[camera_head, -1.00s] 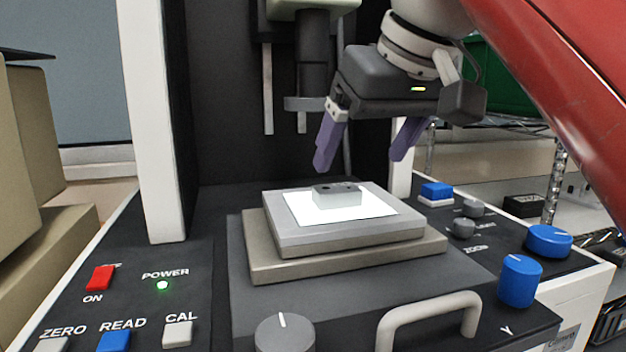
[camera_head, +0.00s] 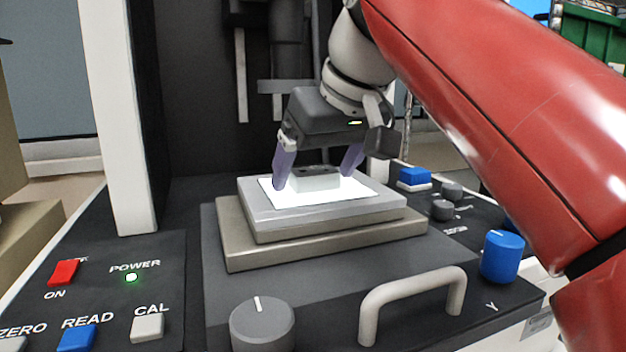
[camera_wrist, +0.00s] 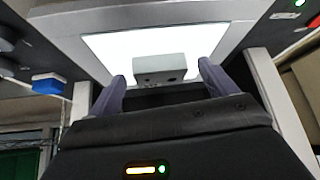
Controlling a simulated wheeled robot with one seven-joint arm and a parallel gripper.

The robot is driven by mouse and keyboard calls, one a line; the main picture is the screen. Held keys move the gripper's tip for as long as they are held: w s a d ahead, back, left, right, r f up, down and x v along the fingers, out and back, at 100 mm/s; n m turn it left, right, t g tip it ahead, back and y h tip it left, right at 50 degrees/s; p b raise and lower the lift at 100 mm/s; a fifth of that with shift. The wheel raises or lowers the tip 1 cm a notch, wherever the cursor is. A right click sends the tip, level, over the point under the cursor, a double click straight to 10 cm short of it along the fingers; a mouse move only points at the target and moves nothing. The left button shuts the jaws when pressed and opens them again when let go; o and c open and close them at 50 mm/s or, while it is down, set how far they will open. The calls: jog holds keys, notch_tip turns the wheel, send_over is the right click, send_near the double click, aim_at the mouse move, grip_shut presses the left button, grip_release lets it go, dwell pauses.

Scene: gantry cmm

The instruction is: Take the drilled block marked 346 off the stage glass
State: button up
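The drilled block (camera_head: 316,180) is a small grey block lying on the bright stage glass (camera_head: 345,192). In the wrist view the block (camera_wrist: 158,66) shows two dark holes in one face; no number can be read on it. My gripper (camera_head: 314,182) is open and lowered, with one purple finger on the left of the block and the other on its right. In the wrist view the fingertips (camera_wrist: 163,80) stand apart with a gap to the block on both sides, and the block lies a little beyond them.
The lens column (camera_head: 285,60) stands behind my gripper. The stage plate (camera_head: 325,228) carries the glass, with a handle (camera_head: 412,300) and grey knob (camera_head: 262,322) in front. Blue and grey knobs (camera_head: 502,255) are on the right, buttons (camera_head: 78,338) on the left.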

aim_at(319, 172)
jog(key=c, duration=1.2)
notch_tip(319, 172, up, 8)
jog(key=shift+w+f+p, duration=0.1)
jog(key=shift+w+p, duration=0.05)
jog(key=shift+p, duration=0.8)
jog(key=shift+r, duration=1.05)
